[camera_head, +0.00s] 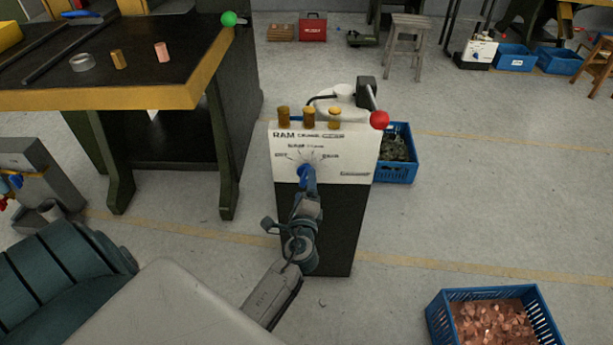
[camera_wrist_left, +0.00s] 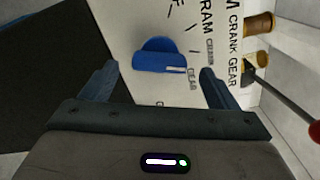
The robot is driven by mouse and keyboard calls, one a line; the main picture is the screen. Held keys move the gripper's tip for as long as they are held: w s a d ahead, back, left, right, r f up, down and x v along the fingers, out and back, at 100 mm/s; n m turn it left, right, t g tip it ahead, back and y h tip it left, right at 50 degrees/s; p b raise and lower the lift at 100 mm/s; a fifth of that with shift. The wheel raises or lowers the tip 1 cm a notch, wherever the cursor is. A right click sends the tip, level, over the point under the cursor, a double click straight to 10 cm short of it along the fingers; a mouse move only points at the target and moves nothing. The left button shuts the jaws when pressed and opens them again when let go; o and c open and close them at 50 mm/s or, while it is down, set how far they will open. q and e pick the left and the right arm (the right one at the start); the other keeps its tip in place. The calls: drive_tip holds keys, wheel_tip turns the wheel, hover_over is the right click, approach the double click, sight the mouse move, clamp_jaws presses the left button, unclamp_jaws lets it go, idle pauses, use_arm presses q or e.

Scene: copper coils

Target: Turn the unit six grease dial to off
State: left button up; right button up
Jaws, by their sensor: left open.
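The blue dial (camera_head: 298,178) is on the white lettered panel (camera_head: 350,165) of a dark pedestal. In the left wrist view the dial (camera_wrist_left: 160,56) has a pale mark on its side towards the small word GEAR. An F shows at the top edge there; labels RAM and CRANK are also readable. I cannot make out a unit number. My left gripper (camera_head: 308,184) is at the panel, partly covering the dial. In the wrist view the gripper (camera_wrist_left: 156,70) is open, its fingers on either side of the dial, with gaps to both. My right gripper is out of view.
Brass cups (camera_head: 308,116) and a red-knobbed lever (camera_head: 379,120) stand atop the pedestal. A dark workbench (camera_head: 150,98) with yellow edging is at left. Blue crates stand behind the pedestal (camera_head: 405,170) and at front right (camera_head: 435,318).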

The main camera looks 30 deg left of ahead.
sight(305, 181)
use_arm(q)
drive_tip(key=shift+x, duration=2.3)
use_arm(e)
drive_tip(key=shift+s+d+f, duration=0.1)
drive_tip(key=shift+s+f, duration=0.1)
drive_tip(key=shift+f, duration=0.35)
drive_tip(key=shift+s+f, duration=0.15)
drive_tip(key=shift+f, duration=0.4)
use_arm(q)
drive_tip(key=shift+c, duration=0.2)
drive_tip(key=c, duration=0.9)
